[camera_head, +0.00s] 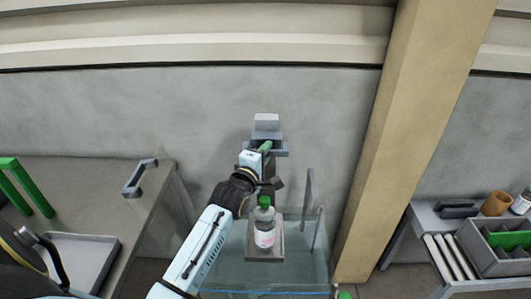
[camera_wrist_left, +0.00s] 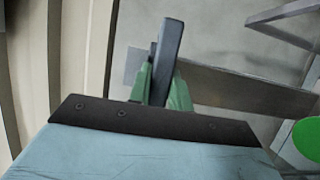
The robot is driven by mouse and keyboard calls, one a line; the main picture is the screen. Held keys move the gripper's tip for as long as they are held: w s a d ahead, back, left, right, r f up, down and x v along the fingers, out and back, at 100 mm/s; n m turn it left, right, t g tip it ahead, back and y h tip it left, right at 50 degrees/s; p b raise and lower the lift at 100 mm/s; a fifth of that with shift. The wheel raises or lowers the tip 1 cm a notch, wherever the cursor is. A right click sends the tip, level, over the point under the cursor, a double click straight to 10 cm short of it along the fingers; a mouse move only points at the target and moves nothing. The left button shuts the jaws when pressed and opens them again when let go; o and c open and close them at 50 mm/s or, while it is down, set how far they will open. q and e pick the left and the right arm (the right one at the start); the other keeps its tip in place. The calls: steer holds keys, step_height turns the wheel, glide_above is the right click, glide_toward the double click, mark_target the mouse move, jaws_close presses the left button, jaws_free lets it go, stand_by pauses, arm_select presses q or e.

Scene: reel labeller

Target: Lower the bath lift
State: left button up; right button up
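The bath is a clear tank (camera_head: 228,277) with a blue line low across its front. Above it, the lift's small platform (camera_head: 278,246) carries an upright bottle (camera_head: 265,238) with a pink-and-white label and green cap. My left gripper (camera_head: 265,147) is up at the grey bracket (camera_head: 267,122) on the wall behind the tank. In the left wrist view its green fingers (camera_wrist_left: 163,88) lie on both sides of a dark grey handle (camera_wrist_left: 170,50) and appear closed on it. The green disc at the right edge (camera_wrist_left: 308,138) looks like the bottle's cap. My right gripper is not visible.
A bench with a grey tray (camera_head: 85,258), a bar handle (camera_head: 139,178) and green frames (camera_head: 22,186) stands left. A tan post (camera_head: 405,130) rises right of the tank. Further right, a bench holds a grey crate (camera_head: 490,255) and brown cup (camera_head: 496,203). Another green cap (camera_head: 344,295) shows at the bottom edge.

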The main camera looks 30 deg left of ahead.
arm_select(q)
jaws_close()
steer(key=shift+f, duration=0.15)
step_height(320, 180, down, 22)
steer(key=b, duration=1.3)
steer(key=shift+f, duration=0.15)
steer(key=o, duration=0.7)
jaws_free()
steer(key=s, duration=0.4)
steer(key=s+d, duration=0.1)
steer(key=s, duration=0.3)
steer(key=s+d+p, duration=0.1)
steer(key=s, duration=0.3)
steer(key=shift+s, duration=0.65)
steer(key=shift+c, duration=0.4)
